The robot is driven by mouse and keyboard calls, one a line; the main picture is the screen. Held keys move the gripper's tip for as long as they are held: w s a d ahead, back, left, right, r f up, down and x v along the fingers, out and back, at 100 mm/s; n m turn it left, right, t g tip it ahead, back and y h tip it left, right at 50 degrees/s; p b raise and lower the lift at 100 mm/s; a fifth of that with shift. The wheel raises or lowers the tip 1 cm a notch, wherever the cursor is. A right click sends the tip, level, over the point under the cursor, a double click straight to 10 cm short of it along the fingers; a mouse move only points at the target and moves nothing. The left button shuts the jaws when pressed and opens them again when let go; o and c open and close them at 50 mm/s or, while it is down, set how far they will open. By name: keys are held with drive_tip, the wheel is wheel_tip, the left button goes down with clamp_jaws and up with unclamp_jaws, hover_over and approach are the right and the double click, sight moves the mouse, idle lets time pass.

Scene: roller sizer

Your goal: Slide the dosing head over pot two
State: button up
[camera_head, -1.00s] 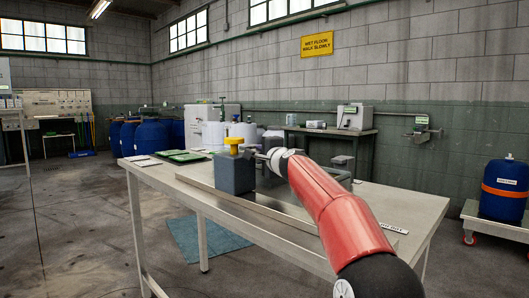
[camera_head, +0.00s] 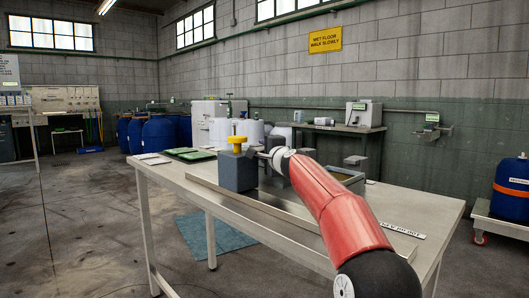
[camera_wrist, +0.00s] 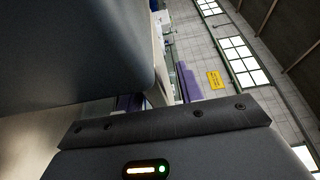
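The dosing head appears to be the blue-grey block (camera_head: 238,172) with a yellow knob (camera_head: 237,140) on top. It stands upright at the left part of the steel table. My gripper (camera_head: 256,152) is at the block's upper right side, close to the knob. My red arm hides much of the table behind it. In the wrist view a large grey block face (camera_wrist: 75,45) fills the upper left, close to the camera. Purple finger parts show beyond the gripper's dark bar, but their tips and any grip are unclear. I cannot make out pot two.
The steel table (camera_head: 165,177) carries a long raised plate or rail (camera_head: 285,222). Green trays (camera_head: 190,154) lie at its far left end. A labelled strip (camera_head: 405,232) lies at the right.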

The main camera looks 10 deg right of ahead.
sight(258, 165)
drive_tip(key=shift+s, duration=0.1)
drive_tip(key=shift+s+d+f+b, duration=0.15)
drive_tip(key=shift+s+d+b, duration=0.05)
drive_tip(key=shift+s+b, duration=0.2)
drive_tip(key=b+v, duration=0.3)
drive_tip(key=v, duration=0.4)
drive_tip(key=shift+b, duration=0.4)
drive_tip(key=shift+a, duration=0.1)
